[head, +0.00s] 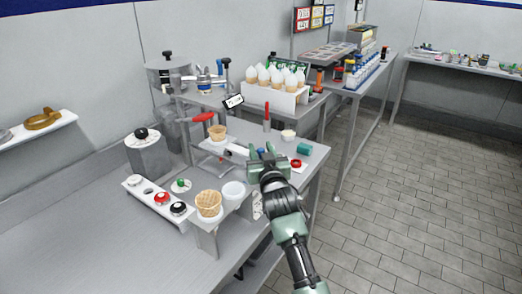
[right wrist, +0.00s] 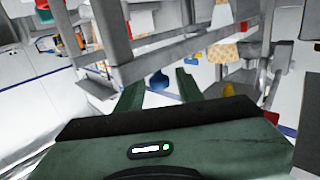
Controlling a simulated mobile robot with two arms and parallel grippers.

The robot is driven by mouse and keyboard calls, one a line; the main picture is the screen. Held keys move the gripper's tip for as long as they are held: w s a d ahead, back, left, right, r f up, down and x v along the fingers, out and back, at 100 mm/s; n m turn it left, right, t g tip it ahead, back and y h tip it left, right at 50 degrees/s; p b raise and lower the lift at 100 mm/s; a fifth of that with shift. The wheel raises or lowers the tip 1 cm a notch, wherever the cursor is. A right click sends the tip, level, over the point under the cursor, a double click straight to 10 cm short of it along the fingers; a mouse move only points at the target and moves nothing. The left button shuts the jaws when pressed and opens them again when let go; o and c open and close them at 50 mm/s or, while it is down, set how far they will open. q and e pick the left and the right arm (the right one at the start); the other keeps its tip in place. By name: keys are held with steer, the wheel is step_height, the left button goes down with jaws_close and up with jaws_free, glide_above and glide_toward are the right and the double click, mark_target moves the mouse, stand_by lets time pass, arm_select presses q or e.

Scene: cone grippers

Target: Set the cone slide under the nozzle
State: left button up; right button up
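A waffle cone (head: 217,132) stands upright on what looks like the cone slide (head: 212,146), a low metal piece on the middle table. A pale bar (head: 238,150) runs from there toward my right gripper (head: 263,152). The nozzle is hard to make out; a dispenser with a red lever (head: 202,117) stands just behind the cone. In the right wrist view my right gripper (right wrist: 158,88) is open. A blue knob (right wrist: 158,80) shows between or just beyond its fingertips; I cannot tell if they touch. A waffle-patterned piece (right wrist: 222,52) shows further right. My left gripper is not in view.
Another waffle cone (head: 209,204) and a white cup (head: 234,191) sit in a raised holder at front. A button panel (head: 158,198) lies to its left. A red ring (head: 296,163) and a teal block (head: 304,148) lie right of my gripper. White-topped cones fill a rack (head: 272,95) behind.

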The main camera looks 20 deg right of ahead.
steer(key=s+a, duration=0.1)
steer(key=s, duration=0.6)
steer(key=shift+s+b, duration=0.3)
steer(key=shift+s, duration=0.1)
